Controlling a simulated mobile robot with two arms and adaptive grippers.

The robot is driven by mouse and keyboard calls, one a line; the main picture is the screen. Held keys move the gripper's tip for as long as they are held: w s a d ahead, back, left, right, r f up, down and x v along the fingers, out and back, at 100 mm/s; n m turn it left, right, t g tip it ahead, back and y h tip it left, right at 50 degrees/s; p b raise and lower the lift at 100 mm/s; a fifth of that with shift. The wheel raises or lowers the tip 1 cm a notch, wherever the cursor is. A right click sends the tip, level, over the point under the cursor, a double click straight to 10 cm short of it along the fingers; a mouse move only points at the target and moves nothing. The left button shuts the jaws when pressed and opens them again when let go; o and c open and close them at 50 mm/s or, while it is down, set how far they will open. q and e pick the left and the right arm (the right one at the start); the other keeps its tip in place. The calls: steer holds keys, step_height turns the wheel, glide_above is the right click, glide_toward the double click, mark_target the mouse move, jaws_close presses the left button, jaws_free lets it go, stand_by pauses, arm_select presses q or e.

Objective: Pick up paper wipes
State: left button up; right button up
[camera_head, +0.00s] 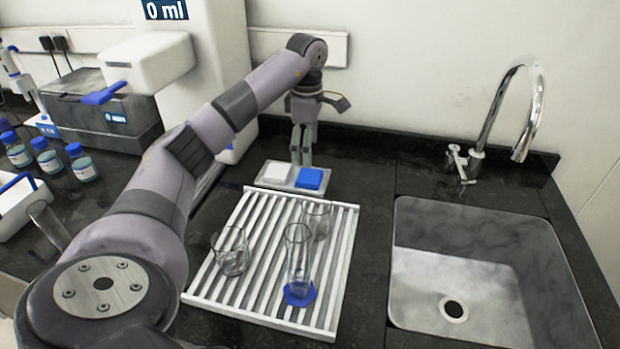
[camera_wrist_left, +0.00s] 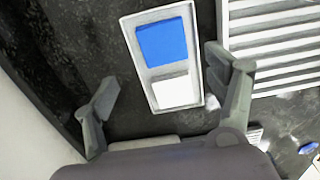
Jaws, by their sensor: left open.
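A shallow grey tray (camera_head: 293,187) stands behind the drying rack, with a white square pad (camera_head: 274,173) on its left and a blue square pad (camera_head: 309,178) on its right. I cannot tell for sure which of them is the paper wipes. In the left wrist view the blue pad (camera_wrist_left: 163,42) and the white pad (camera_wrist_left: 173,90) lie in the tray (camera_wrist_left: 130,37). My left gripper (camera_head: 302,158) points down just behind the tray; in the wrist view (camera_wrist_left: 161,74) its fingers are spread, with the white pad showing between them. It is open and empty. My right gripper does not show.
A white slatted rack (camera_head: 230,290) in front of the tray holds glass beakers and a cylinder (camera_head: 298,255) with a blue base. A sink (camera_head: 480,270) with a tap (camera_head: 490,120) is to the right. Bottles (camera_head: 48,157) and a dispenser stand left. The wall is close behind.

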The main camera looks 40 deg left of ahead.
mark_target(308, 175)
arm_select(q)
steer(key=shift+s+d+f+p, duration=0.1)
steer(key=shift+f+p, duration=0.25)
steer(key=shift+f, duration=1.45)
steer(key=shift+s+d+f+p, duration=0.1)
steer(key=shift+f+p, duration=0.2)
steer(key=shift+f, duration=1.45)
steer(key=c, duration=0.8)
